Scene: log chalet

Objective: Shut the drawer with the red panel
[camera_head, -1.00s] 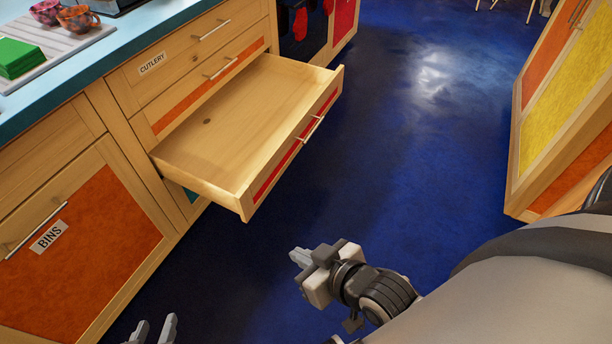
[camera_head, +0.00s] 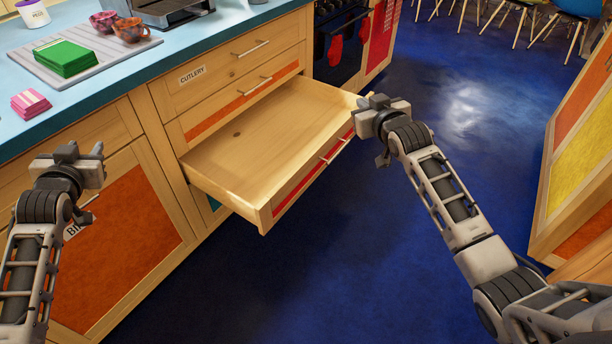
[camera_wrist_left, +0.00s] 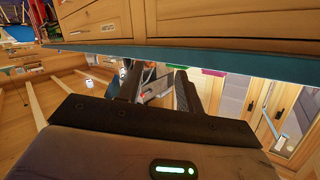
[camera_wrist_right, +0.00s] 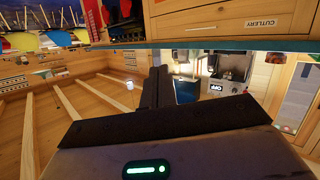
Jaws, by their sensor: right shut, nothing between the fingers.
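The drawer with the red panel (camera_head: 297,190) is pulled well out of the wooden cabinet in the head view. It is empty inside, and its front carries a metal bar handle (camera_head: 336,151). My right gripper (camera_head: 378,100) is at the far right corner of the drawer front and hides part of it. I cannot tell whether they touch. Its fingers are together in the right wrist view (camera_wrist_right: 156,84), with nothing between them. My left gripper (camera_head: 84,152) is raised in front of the orange bins door, left of the drawer. Its fingers are apart and empty in the left wrist view (camera_wrist_left: 158,88).
Shut drawers, one labelled cutlery (camera_head: 193,75), lie above the open one. The blue countertop (camera_head: 130,75) holds a green stack (camera_head: 66,58), bowls and pink items. An oven (camera_head: 340,45) stands beyond. An orange-and-yellow cabinet (camera_head: 585,150) is at right. The blue floor between is clear.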

